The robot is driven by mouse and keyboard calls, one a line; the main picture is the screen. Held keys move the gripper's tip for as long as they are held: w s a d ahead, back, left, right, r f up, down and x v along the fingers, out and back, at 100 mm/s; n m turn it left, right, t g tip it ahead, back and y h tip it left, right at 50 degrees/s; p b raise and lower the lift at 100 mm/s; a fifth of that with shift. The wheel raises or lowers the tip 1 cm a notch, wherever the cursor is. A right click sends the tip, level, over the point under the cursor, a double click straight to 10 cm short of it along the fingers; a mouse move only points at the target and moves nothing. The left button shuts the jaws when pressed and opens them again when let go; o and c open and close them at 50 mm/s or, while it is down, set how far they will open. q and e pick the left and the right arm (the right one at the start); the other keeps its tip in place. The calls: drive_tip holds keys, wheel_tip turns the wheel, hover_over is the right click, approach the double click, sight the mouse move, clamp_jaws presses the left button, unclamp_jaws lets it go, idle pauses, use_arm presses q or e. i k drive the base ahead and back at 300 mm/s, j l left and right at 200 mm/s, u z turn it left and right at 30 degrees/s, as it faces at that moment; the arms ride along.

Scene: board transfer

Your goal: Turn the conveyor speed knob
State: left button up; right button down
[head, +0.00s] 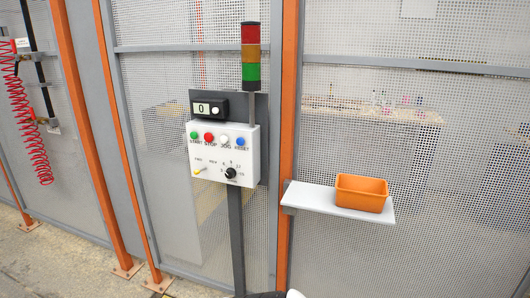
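The conveyor speed knob (231,173) is a small black dial with a numbered scale around it. It sits at the lower right of a white control box (254,158) on a grey post. A yellow-tipped selector switch (199,171) is at its left. Green, red, white and blue buttons (209,137) run in a row above. A small display (202,108) above the box reads 0. Neither gripper can be made out; only a dark and white shape shows at the bottom edge, and nothing touches the knob.
A red, amber and green light tower (251,56) rises above the box. An orange bin (361,193) stands on a white shelf (310,198) at the right. Mesh fencing with orange posts (288,120) stands behind. A red coiled hose (37,150) hangs at the left.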

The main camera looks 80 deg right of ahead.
sight(230, 173)
drive_tip(key=z, duration=2.45)
